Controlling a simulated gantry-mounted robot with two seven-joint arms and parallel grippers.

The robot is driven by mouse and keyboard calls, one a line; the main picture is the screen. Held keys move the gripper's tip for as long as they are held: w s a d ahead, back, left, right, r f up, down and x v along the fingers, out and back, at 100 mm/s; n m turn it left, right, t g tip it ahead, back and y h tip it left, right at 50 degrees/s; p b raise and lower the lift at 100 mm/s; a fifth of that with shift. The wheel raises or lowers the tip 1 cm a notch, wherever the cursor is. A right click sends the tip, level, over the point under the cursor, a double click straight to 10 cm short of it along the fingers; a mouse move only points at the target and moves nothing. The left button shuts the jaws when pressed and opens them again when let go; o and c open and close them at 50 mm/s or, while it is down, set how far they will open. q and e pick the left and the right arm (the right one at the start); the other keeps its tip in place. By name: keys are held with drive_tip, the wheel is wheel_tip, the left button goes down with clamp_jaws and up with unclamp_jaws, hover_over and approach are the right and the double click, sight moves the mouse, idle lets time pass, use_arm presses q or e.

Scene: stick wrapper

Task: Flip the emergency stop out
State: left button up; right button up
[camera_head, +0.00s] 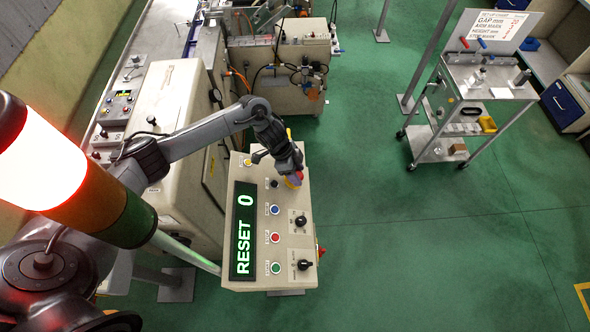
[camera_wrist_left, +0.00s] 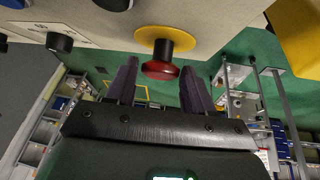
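The emergency stop is a red mushroom button on a yellow round base, on the far right part of the beige control panel (camera_head: 285,255). In the head view the red button (camera_head: 295,179) is partly hidden by my left gripper (camera_head: 288,168), which is right at it. In the left wrist view the emergency stop (camera_wrist_left: 160,68) sits between the two dark fingers of my left gripper (camera_wrist_left: 157,82). The fingers are apart, with a gap on each side of the red knob. My right gripper is not in view.
The panel has a green display (camera_head: 243,230) reading "RESET 0", blue, red and green buttons, and black knobs (camera_head: 304,265). A lit stack light (camera_head: 50,165) stands at left. A metal cart (camera_head: 470,95) stands at upper right. Green floor right of the panel is clear.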

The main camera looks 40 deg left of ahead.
use_arm(q)
drive_tip(key=shift+o, duration=1.1)
drive_tip(key=b+v, duration=0.1)
drive_tip(key=v, duration=1)
